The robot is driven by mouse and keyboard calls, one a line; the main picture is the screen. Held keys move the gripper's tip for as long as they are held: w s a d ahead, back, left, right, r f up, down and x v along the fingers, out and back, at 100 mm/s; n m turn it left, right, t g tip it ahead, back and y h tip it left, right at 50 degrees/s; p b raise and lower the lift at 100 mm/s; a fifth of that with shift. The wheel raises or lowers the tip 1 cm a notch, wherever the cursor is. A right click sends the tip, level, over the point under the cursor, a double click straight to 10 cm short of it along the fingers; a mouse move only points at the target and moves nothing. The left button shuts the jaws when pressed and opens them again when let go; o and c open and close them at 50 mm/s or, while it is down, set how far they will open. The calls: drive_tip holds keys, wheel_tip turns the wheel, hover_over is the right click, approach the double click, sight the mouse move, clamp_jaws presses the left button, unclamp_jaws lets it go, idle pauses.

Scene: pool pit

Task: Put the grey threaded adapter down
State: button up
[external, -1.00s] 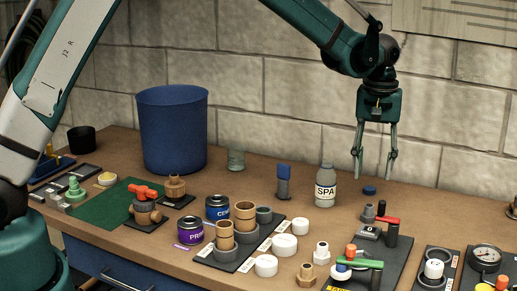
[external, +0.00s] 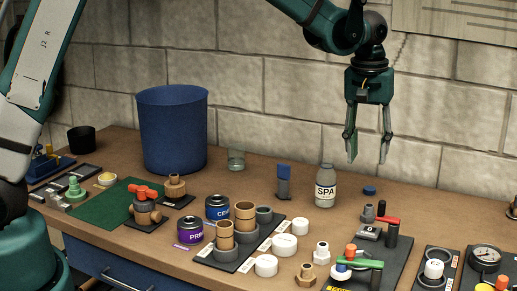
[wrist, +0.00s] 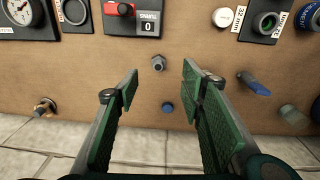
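The grey threaded adapter (external: 367,214) stands on the wooden bench just behind the black valve board, apart from it. In the wrist view the adapter (wrist: 158,63) is small and lies between and beyond my fingertips, with bare bench around it. My gripper (external: 368,160) hangs above the back of the bench, well clear of the surface. Its two fingers are spread, and nothing is between them. The wrist view shows my gripper (wrist: 160,88) open and empty too.
A blue cap (external: 370,190) lies behind the adapter, and the SPA bottle (external: 325,188) stands to its left. The valve board (external: 395,262) with a red-handled valve (external: 386,220) is in front. A pressure gauge (external: 486,256) sits at right. The block wall rises behind the bench.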

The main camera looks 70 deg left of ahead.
drive_tip(key=s+d+r+m+t, duration=0.2)
drive_tip(key=s+d+r, duration=0.2)
drive_tip(key=s+r, duration=0.45)
drive_tip(key=s+d+r+m+t, duration=0.15)
drive_tip(key=s+d+r, duration=0.4)
drive_tip(key=s, duration=0.65)
drive_tip(key=s+d+m+t, duration=0.1)
drive_tip(key=s+d+m, duration=0.1)
drive_tip(key=s, duration=0.9)
drive_tip(key=s+d+f+m+t, duration=0.1)
drive_tip(key=s+m, duration=0.3)
drive_tip(key=s, duration=0.7)
drive_tip(key=shift+d+f+t, duration=0.25)
drive_tip(key=shift+d+t, duration=0.2)
drive_tip(key=shift+d, duration=0.35)
